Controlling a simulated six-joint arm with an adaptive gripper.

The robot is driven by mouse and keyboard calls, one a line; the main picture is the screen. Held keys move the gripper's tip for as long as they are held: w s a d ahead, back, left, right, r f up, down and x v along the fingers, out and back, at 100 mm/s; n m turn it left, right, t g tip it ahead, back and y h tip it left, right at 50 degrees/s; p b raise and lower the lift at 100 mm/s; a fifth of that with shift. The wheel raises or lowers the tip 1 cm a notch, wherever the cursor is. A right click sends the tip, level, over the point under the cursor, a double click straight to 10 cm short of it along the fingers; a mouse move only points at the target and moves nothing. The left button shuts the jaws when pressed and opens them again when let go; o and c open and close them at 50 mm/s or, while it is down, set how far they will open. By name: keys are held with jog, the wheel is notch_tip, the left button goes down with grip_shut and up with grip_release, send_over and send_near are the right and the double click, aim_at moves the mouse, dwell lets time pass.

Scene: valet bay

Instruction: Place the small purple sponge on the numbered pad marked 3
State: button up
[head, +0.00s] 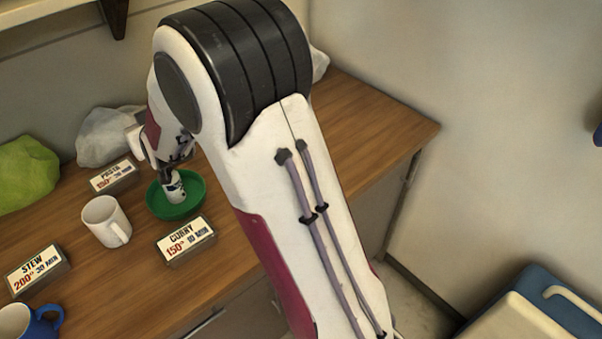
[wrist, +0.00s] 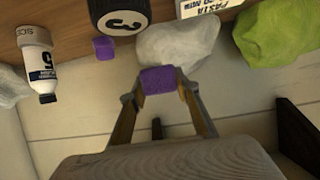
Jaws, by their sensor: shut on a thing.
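In the wrist view, my gripper (wrist: 159,76) is shut on a purple sponge (wrist: 157,82), a small block held between the fingertips. A second small purple block (wrist: 104,48) lies beyond it, to the left. A dark round thing with a white disc marked 3 (wrist: 122,20) is at the top, cut off by the frame edge; I cannot tell whether it is a flat pad.
A white bottle (wrist: 40,62) stands out at left in the wrist view. Pale bags (wrist: 178,42) and a green bag (wrist: 275,38) lie near the wall. A white mug (head: 105,221), a blue mug (head: 30,321) and the Pasta, Curry (head: 186,240) and Stew signs crowd the wooden counter.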

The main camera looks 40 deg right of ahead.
jog(key=s+d+r+n+y, duration=0.2)
jog(key=s+d, duration=0.5)
jog(key=d, duration=0.4)
jog(key=s+d+r+n+y, duration=0.1)
jog(key=s+d, duration=0.6)
jog(key=d, duration=0.5)
jog(key=s+d+f+n+y, duration=0.1)
jog(key=s+d, duration=0.1)
jog(key=s, duration=0.5)
jog(key=s+d+f+n+g+y, duration=0.1)
jog(key=s+d, duration=0.1)
jog(key=s, duration=0.5)
jog(key=shift+s+d+y, duration=0.3)
jog(key=shift+s+d, duration=0.05)
jog(key=shift+s, duration=0.05)
jog(key=shift+f, duration=3.1)
jog(key=shift+f, duration=0.1)
jog(key=shift+f, duration=1.8)
jog(key=shift+f, duration=0.15)
